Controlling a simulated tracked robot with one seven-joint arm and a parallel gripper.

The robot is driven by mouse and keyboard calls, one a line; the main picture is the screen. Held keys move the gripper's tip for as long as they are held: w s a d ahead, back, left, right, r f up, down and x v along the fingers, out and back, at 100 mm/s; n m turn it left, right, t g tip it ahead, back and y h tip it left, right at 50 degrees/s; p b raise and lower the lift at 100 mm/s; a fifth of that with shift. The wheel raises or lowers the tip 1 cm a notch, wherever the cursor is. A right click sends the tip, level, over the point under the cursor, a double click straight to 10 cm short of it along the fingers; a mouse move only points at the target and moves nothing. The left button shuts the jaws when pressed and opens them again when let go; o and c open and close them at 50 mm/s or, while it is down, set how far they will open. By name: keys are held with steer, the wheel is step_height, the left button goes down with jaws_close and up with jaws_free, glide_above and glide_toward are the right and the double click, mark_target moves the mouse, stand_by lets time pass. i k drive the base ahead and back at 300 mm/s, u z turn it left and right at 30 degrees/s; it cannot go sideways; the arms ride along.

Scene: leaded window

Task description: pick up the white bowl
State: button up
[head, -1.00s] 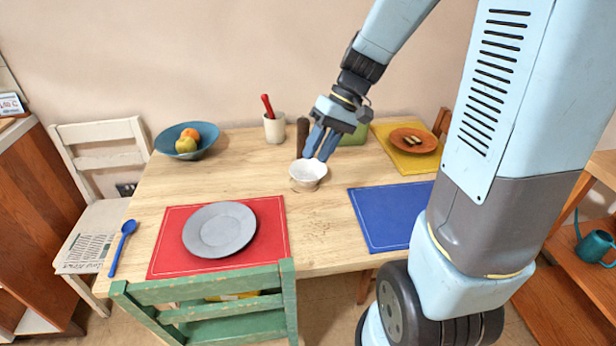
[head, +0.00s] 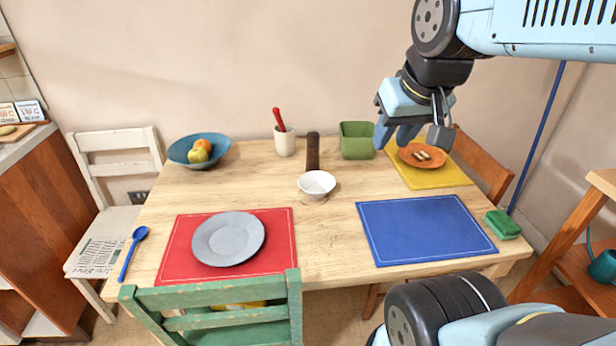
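The small white bowl (head: 317,185) stands upright on the wooden table, right of the red placemat and in front of a dark brown upright cylinder. It looks empty. My gripper (head: 396,142) is in the air up and to the right of the bowl, near the green container and the orange plate. It is apart from the bowl.
The brown cylinder (head: 312,152) and green container (head: 356,141) stand behind the bowl. A cup with a red-handled tool (head: 284,142) is at the back. A grey plate (head: 229,239) lies on the red placemat (head: 278,262). The blue placemat (head: 425,230) is bare. A green chair (head: 215,318) stands in front.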

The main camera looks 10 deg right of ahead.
mark_target(317, 184)
steer(key=k, duration=0.45)
steer(key=z, duration=1.05)
steer(key=k, duration=0.8)
steer(key=u, duration=0.95)
steer(key=i, duration=1)
steer(key=z, duration=0.05)
